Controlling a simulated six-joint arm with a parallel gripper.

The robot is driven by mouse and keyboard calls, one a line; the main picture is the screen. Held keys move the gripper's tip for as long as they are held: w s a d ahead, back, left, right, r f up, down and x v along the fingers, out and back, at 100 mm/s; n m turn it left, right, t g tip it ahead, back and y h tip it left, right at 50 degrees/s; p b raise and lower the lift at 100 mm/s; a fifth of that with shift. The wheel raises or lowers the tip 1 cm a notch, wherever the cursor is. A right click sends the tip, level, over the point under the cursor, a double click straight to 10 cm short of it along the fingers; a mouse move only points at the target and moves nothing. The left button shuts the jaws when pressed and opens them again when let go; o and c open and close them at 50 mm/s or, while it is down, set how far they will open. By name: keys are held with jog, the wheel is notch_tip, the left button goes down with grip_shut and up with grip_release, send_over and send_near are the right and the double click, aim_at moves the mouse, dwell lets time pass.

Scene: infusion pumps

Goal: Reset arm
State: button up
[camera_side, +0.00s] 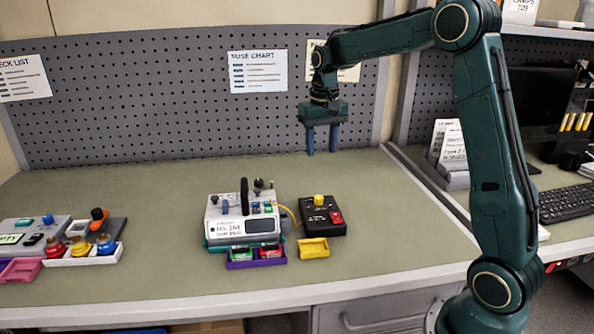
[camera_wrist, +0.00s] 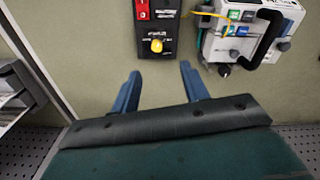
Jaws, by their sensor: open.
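My gripper (camera_side: 322,140) hangs above the back of the bench, pointing down, with its blue fingers apart and nothing between them. It also shows in the wrist view (camera_wrist: 160,88), open over bare bench. A white and teal pump unit (camera_side: 243,222) with a black handle stands in the middle of the bench, and it shows at upper right in the wrist view (camera_wrist: 250,30). A black box (camera_side: 322,218) with a yellow knob and a red switch stands to its right; it is at top centre in the wrist view (camera_wrist: 158,20). My gripper touches neither.
A purple tray (camera_side: 256,263) and a yellow bin (camera_side: 313,249) sit at the pump's front. A yellow cable joins pump and black box. At left are a grey device (camera_side: 35,232), a white tray (camera_side: 85,259) with coloured knobs and a pink bin (camera_side: 20,270). A pegboard (camera_side: 170,100) stands behind.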

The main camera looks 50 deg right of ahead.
jog(key=s+a+r+n+t, duration=0.1)
jog(key=s+a+r+n, duration=0.1)
jog(key=s+a+r, duration=0.4)
jog(key=s+a+f+n+t, duration=0.1)
jog(key=s+a+n+t, duration=0.1)
jog(key=s+a, duration=0.3)
jog(key=s+a+f+n+t, duration=0.1)
jog(key=s+a, duration=0.4)
jog(key=s, duration=0.9)
jog(key=shift+s+a+f+n+t, duration=0.25)
jog(key=shift+a+f+n+t, duration=0.05)
jog(key=shift+n+t, duration=0.3)
